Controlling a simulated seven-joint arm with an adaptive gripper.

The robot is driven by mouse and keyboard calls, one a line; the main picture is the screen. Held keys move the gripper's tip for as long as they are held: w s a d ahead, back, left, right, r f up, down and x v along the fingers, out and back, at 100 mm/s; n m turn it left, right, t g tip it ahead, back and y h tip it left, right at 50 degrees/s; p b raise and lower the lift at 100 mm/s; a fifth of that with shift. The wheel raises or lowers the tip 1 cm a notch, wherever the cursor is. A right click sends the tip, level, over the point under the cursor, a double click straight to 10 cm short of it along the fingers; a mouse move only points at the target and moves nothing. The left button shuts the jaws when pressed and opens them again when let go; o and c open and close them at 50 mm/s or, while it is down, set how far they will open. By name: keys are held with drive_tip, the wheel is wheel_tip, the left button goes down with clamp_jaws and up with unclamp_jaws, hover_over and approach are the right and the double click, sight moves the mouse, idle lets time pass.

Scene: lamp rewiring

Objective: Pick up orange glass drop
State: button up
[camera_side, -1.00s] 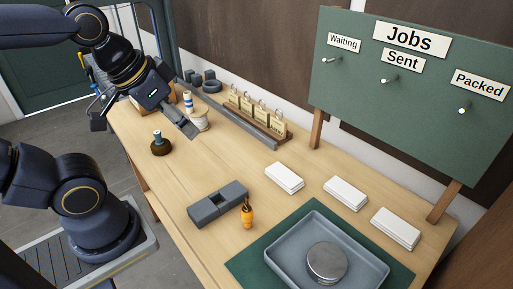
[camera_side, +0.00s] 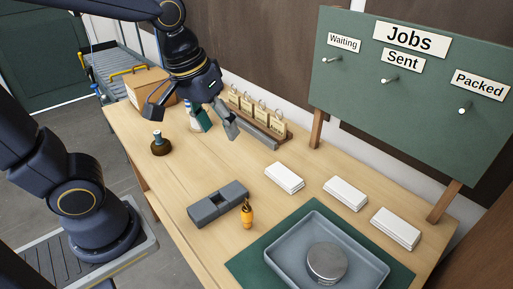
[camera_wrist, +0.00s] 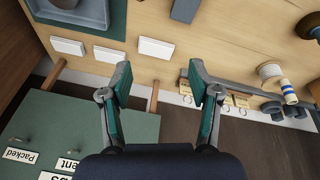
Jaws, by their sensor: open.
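The orange glass drop (camera_side: 247,216) stands on the wooden bench in the side view, close to the right end of the dark grey block (camera_side: 217,203). It is not visible in the wrist view, where part of the grey block (camera_wrist: 185,10) shows at the top edge. My gripper (camera_side: 219,128) is open and empty, above the back part of the bench and well away from the drop. In the wrist view its two fingers (camera_wrist: 159,70) are spread wide with nothing between them.
Several white card stacks (camera_side: 284,178) lie right of the drop. A grey tray (camera_side: 281,262) with a round metal tin (camera_side: 327,262) sits on a green mat (camera_side: 246,267) at the front. A tag rack (camera_side: 272,133) and jobs board (camera_side: 400,120) stand behind. A dark bottle (camera_side: 161,146) stands left.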

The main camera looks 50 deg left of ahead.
sight(248, 213)
drive_tip(key=d+f+g, duration=0.1)
drive_tip(key=d+f, duration=0.1)
drive_tip(key=f, duration=0.4)
drive_tip(key=w+d+f+g, duration=0.1)
drive_tip(key=f, duration=0.5)
drive_tip(key=d+f+m+g, duration=0.1)
drive_tip(key=d+f, duration=0.1)
drive_tip(key=f, duration=0.4)
drive_tip(key=shift+w+d+f, duration=0.15)
drive_tip(key=shift+w+d, duration=0.15)
drive_tip(key=shift+w, duration=0.1)
drive_tip(key=shift+w+f, duration=0.25)
drive_tip(key=shift+f, duration=1.3)
drive_tip(key=shift+w+f, duration=0.2)
drive_tip(key=shift+f, duration=1.35)
clamp_jaws()
drive_tip(key=shift+r, duration=0.1)
